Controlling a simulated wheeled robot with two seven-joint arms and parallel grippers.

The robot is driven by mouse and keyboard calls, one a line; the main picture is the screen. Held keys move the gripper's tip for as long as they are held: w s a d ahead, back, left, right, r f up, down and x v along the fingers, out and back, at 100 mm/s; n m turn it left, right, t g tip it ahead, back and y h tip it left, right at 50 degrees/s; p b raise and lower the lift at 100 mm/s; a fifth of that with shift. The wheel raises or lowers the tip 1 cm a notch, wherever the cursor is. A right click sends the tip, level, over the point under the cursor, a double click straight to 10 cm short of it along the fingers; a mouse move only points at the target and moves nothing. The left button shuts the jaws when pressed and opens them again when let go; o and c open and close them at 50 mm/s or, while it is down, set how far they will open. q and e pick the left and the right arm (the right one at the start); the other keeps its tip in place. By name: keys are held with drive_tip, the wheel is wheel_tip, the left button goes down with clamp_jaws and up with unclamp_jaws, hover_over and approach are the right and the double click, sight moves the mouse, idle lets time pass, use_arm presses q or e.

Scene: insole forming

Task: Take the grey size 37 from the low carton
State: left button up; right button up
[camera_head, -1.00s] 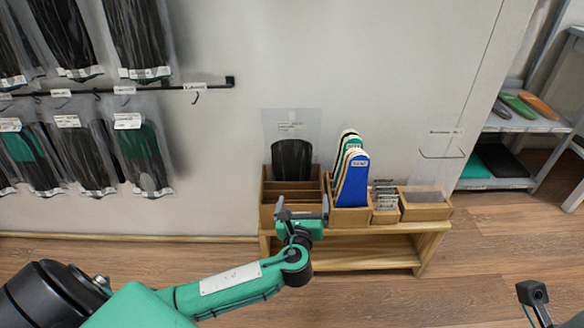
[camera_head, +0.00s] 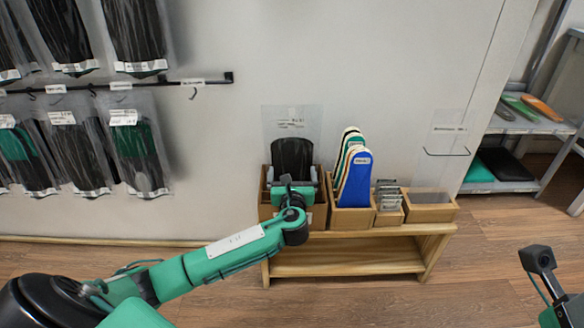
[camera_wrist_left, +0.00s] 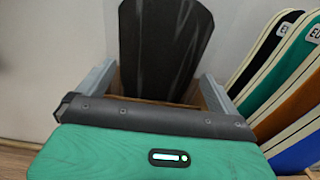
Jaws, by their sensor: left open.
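A dark grey insole (camera_head: 292,158) stands upright in the left wooden carton (camera_head: 266,203) on a low bench, in front of a clear labelled sheet. Its size is not readable. My left gripper (camera_head: 292,181) is open at this carton, in front of the insole. In the left wrist view the two fingers of my left gripper (camera_wrist_left: 155,88) stand either side of the dark insole (camera_wrist_left: 162,45); no grip shows, and the gripper body hides the insole's lower end. Part of my right gripper (camera_head: 538,262) shows at the right edge; its jaws are unclear.
Beside it, a carton holds several blue, green and cream insoles (camera_head: 354,182), close to the right finger in the wrist view. Further right are small grey items (camera_head: 387,193) and a low wooden box (camera_head: 430,213). Packaged insoles hang on the wall at left.

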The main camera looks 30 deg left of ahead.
sight(292, 163)
use_arm(q)
drive_tip(key=shift+b+x, duration=0.95)
drive_tip(key=shift+x, duration=0.95)
drive_tip(key=c, duration=1.1)
